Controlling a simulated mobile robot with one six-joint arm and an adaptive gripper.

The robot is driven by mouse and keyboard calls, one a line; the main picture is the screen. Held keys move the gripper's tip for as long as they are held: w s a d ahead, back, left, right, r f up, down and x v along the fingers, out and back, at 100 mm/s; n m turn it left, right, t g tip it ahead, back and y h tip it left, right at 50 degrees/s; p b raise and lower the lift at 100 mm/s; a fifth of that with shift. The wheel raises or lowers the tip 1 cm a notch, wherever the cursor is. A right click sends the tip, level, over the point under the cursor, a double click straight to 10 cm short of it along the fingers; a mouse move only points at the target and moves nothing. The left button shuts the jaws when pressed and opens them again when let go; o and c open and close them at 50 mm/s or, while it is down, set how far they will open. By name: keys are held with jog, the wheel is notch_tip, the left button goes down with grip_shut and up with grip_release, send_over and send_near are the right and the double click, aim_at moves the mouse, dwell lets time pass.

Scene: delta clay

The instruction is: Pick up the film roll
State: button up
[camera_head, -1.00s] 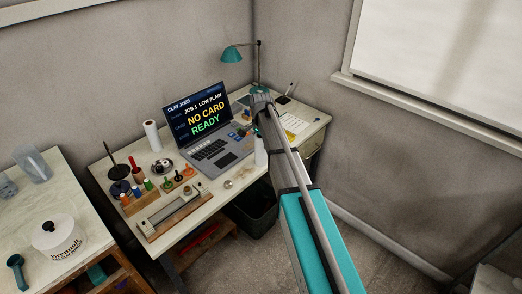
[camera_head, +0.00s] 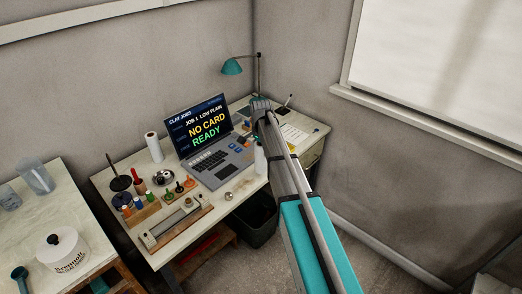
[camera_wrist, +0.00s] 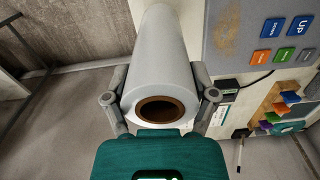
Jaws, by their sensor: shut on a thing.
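The film roll (camera_wrist: 163,60) is a pale white cylinder with a brown hollow core at its near end. In the wrist view my gripper (camera_wrist: 161,97) is shut on it, with one finger against each side.
The desk (camera_head: 242,193) holds a laptop (camera_head: 208,172), a teal lamp (camera_head: 232,67), a white upright roll (camera_head: 154,147) and small coloured tools. A side table (camera_head: 22,222) with a white tub stands left.

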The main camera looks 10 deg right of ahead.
jog(key=s+r+p, duration=0.9)
jog(key=s+r, duration=0.1)
jog(key=s, duration=0.4)
jog(key=shift+d+r, duration=0.15)
jog(key=shift+d, duration=0.05)
dwell(0.5)
